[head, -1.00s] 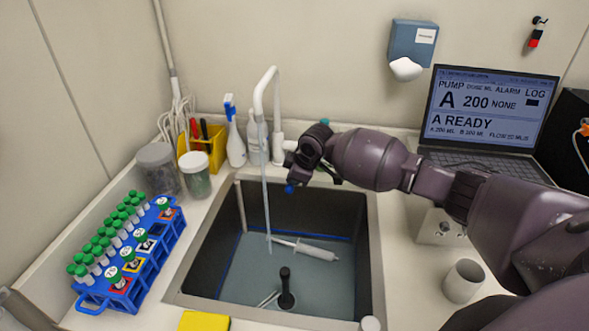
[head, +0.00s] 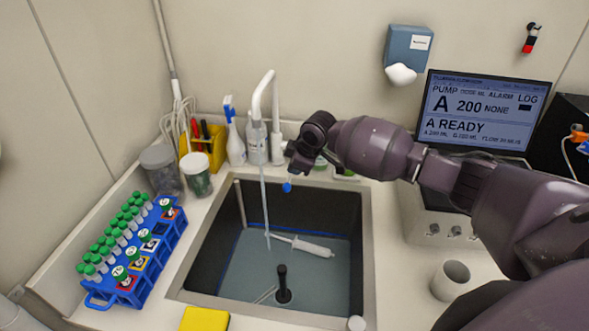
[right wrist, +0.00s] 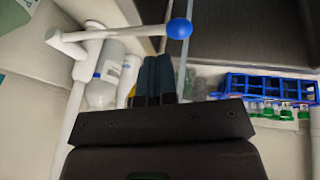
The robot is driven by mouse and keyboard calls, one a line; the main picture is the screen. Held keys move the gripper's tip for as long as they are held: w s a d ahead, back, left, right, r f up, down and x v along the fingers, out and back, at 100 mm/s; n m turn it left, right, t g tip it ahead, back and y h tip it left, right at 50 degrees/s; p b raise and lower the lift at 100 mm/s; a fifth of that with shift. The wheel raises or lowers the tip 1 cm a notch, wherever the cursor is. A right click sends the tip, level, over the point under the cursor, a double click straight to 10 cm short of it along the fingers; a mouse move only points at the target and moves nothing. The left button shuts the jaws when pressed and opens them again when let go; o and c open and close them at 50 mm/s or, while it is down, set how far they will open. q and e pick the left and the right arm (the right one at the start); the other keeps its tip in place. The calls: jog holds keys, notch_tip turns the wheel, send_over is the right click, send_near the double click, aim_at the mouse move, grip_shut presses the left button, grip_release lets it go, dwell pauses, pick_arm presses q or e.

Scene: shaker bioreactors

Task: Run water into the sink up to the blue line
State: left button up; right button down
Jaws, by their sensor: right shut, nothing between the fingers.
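The sink (head: 206,214) has dark walls with a blue line (head: 305,236) around the inside. Water (head: 245,272) covers its bottom, its surface close to the line; I cannot tell the exact gap. A thin stream (head: 264,200) runs from the white tap (head: 258,95) into it. The tap's lever ends in a blue knob (head: 287,187), which also shows in the right wrist view (right wrist: 179,28). My right gripper (head: 291,168) is shut and empty, just above the knob; its fingers (right wrist: 155,75) look apart from it in the wrist view. My left gripper is not in view.
A pipette (head: 305,246) and a black upright post (head: 283,284) are in the sink. A blue tube rack (head: 150,262) stands left, jars (head: 197,172) behind it. A yellow sponge (head: 204,319) lies in front. A white cup (head: 450,279) and pump screen (head: 484,112) are right.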

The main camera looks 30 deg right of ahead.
jog(key=a+v, duration=0.1)
jog(key=v, duration=0.7)
jog(key=shift+s+d+b, duration=0.3)
jog(key=shift+s+b, duration=0.05)
jog(key=shift+s, duration=0.1)
dwell(6.8)
